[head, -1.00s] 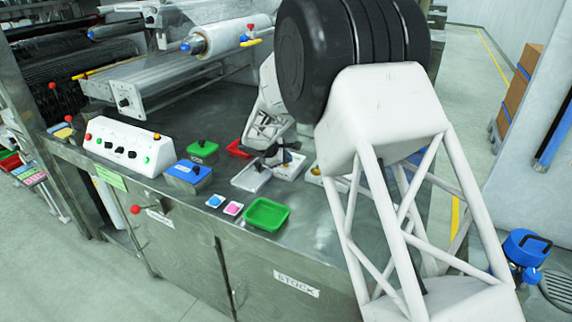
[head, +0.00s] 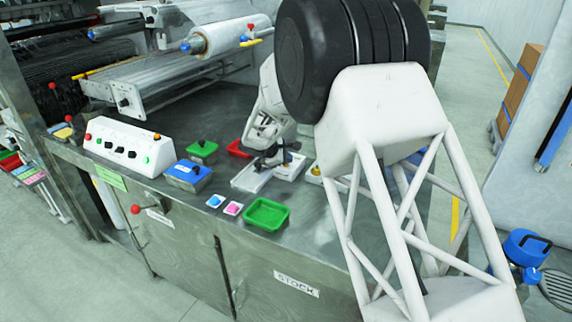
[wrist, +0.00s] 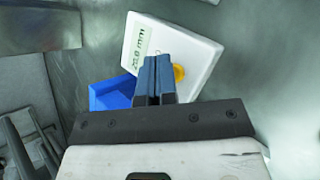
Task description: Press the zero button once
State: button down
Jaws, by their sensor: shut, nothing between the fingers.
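No label marking the zero button is readable.
A blue tray (wrist: 110,95) sits beside the box in the wrist view. On the bench in the head view are a white tray (head: 248,180), a green tray (head: 266,214), a blue box (head: 188,177) and a white control panel (head: 130,146).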

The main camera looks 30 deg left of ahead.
jog(key=shift+r, duration=0.7)
jog(key=shift+r, duration=0.1)
jog(key=shift+r, duration=2.45)
